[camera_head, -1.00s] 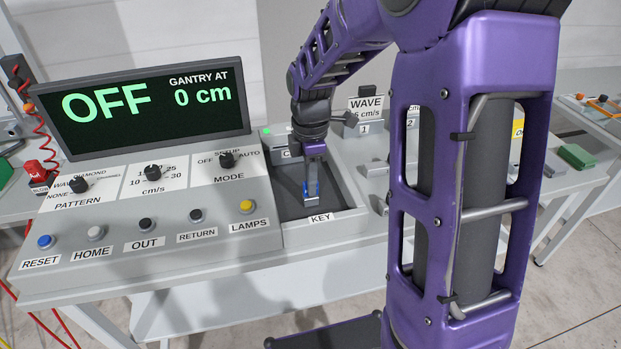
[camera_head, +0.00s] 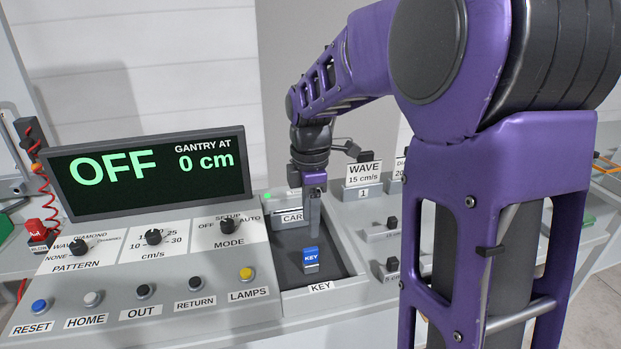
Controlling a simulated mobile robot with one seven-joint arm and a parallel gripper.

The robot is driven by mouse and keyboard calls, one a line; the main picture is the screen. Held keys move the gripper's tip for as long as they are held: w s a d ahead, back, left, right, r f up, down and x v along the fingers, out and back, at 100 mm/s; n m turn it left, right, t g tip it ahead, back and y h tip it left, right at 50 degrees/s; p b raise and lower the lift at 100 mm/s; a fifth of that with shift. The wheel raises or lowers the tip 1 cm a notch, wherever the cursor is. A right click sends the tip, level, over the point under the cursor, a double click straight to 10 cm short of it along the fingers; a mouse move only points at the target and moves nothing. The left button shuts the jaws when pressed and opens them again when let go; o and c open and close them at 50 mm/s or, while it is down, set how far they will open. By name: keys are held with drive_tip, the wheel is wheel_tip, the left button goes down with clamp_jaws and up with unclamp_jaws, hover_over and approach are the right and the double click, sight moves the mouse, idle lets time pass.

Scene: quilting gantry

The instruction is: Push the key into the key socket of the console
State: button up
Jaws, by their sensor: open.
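The blue key (camera_head: 311,257), marked KEY, stands in the dark recessed tray (camera_head: 338,262) of the console (camera_head: 205,293), just behind the tray's front KEY label. My gripper (camera_head: 314,232) is open and points down, just above and behind the key. It looks apart from the key, though its fingertips are seen nearly edge-on and the exact gap is hard to judge. A slot plate marked CAR, its last part covered, (camera_head: 290,216) is at the back of the tray. I cannot make out the key socket. The console's display (camera_head: 150,172) reads OFF and 0 cm.
Knobs for pattern, speed and mode (camera_head: 227,226) and a row of buttons (camera_head: 143,292) lie left of the tray. A WAVE card (camera_head: 363,173) stands behind right, with small blocks (camera_head: 392,223) in front. My purple arm covers much of the right side.

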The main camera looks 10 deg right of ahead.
wheel_tip(320, 180, up, 9)
drive_tip(key=p, duration=0.1)
idle(0.6)
